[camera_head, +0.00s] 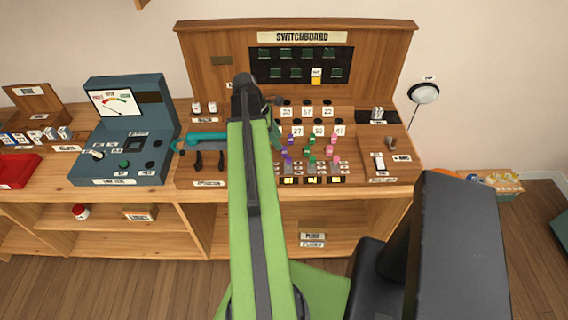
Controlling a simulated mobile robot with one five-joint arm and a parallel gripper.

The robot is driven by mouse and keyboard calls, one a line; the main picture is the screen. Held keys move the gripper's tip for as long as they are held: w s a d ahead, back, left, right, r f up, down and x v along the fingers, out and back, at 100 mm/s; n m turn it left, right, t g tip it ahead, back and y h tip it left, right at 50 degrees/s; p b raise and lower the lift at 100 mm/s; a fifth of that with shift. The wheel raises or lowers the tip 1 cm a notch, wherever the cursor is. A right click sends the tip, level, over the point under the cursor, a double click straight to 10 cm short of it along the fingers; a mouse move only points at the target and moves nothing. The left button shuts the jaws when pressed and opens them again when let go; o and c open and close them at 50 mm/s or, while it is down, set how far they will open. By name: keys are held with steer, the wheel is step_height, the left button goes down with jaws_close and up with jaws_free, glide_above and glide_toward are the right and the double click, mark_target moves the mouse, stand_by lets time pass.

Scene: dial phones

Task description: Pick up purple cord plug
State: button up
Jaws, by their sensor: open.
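The purple cord plug (291,139) stands among several small plugs in the middle of the switchboard's (226,188) desk. A second purple piece sits just below and left of it. Green plugs (311,140) and pink plugs (333,141) stand to its right. My gripper (274,116) is at the far end of my green arm, just left of and above the purple plug. It is open, with nothing seen in it. My wrist hides much of the gripper, and I cannot tell the exact gap to the plug.
A teal handset (205,138) lies left of my arm. A blue-grey meter box (124,135) stands further left. Numbered tags (297,130) and dark sockets lie behind the plugs. A lamp on a thin stalk (424,93) rises at the right.

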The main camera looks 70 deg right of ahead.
mark_target(284, 147)
steer(key=shift+b+x, duration=0.3)
steer(key=shift+x, duration=0.75)
steer(key=b+x, duration=0.4)
steer(key=x, duration=0.1)
steer(key=shift+s+d+b, duration=0.1)
steer(key=shift+s+b, duration=0.05)
steer(key=shift+b, duration=0.2)
steer(key=shift+r, duration=0.15)
jaws_close()
